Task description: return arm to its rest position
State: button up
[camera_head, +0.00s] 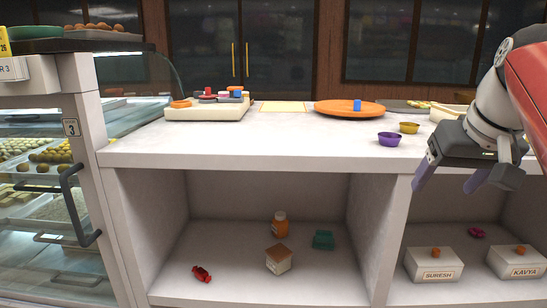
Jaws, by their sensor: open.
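My gripper (447,180) is at the right of the view, in front of the white counter's front edge. Its purple fingers point down and stand apart, with nothing between them. My arm comes in from the upper right, and the gripper hides part of the counter edge behind it. The white counter (270,153) spans the middle of the view.
Boxes marked SURESH (434,265) and KAVYA (515,262) sit on the lower right shelf. A glass display case (35,175) stands at left. The counter's front middle is clear.

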jog(key=s+a+f, duration=0.4)
jog(key=f, duration=0.4)
jog(key=s+a+f, duration=0.3)
jog(key=a+f, duration=0.1)
jog(key=f, duration=0.4)
jog(key=s+a+f+n, duration=0.1)
jog(key=s+a+f, duration=0.3)
jog(key=f, duration=0.4)
jog(key=shift+s+a+f, duration=0.25)
jog(key=shift+s, duration=0.05)
